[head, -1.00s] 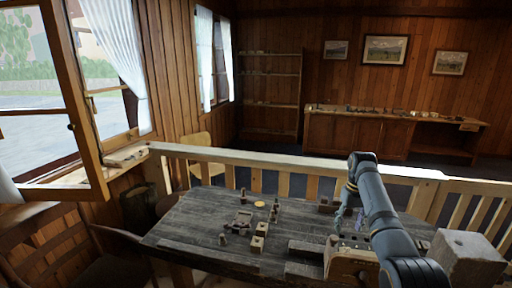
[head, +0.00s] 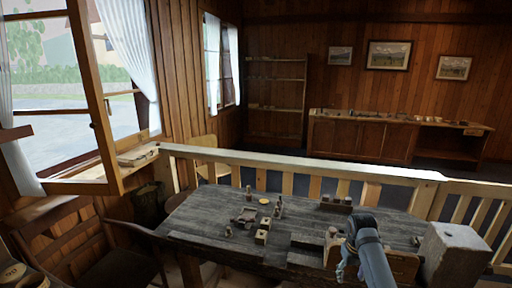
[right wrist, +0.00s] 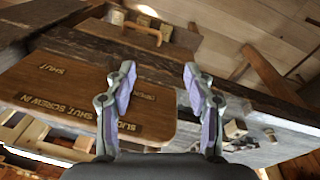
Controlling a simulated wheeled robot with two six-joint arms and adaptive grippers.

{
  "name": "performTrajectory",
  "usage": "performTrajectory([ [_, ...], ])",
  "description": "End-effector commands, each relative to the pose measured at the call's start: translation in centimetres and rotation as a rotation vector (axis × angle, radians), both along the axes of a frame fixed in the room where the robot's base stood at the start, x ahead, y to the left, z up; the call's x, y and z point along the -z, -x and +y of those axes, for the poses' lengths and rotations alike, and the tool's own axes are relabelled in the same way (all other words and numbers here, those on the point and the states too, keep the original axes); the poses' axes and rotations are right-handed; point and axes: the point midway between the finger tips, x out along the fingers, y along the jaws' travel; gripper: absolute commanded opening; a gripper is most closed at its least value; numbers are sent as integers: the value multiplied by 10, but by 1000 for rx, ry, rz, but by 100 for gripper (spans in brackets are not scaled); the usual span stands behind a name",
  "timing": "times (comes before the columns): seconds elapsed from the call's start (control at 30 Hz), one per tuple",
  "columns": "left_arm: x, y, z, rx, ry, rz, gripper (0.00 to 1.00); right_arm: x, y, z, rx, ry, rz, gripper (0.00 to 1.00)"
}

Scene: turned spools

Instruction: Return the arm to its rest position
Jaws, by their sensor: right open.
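My right gripper (head: 345,268) is low in the head view, at the near right edge of the dark wooden table (head: 200,222). In the right wrist view its two fingers (right wrist: 158,85) are spread apart with nothing between them. A brown wooden board with lettered labels (right wrist: 85,95) shows behind and left of the fingers in that view. Small turned wooden pieces (head: 262,236) stand on the table, clear of the gripper. My left gripper is not in view.
A pale block (head: 455,255) stands at the right, close to my right arm. A dark rack (head: 336,204) sits at the table's far side. A railing (head: 300,165) runs behind the table. An open window (head: 60,100) and chair (head: 125,265) are at left.

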Motion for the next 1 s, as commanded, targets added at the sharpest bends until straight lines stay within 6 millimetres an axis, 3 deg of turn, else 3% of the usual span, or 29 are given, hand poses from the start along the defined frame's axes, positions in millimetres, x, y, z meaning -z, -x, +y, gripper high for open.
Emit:
performTrajectory([
  [0.1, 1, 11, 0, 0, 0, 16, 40, 40, 45, 10, -21, 19, -27, 54],
  [0.2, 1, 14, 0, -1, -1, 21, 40, 66, 97, 22, -40, 30, -68, 54],
  [0.4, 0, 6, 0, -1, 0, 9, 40, 75, 178, 41, -64, 28, -133, 54],
  [0.6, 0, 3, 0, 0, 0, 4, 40, 64, 230, 52, -76, 19, -174, 54],
  [0.93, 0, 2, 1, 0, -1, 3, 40, 35, 289, 65, -81, 0, -222, 54],
  [1.0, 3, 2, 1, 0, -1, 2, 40, 57, 283, 63, -78, 1, -212, 54],
])
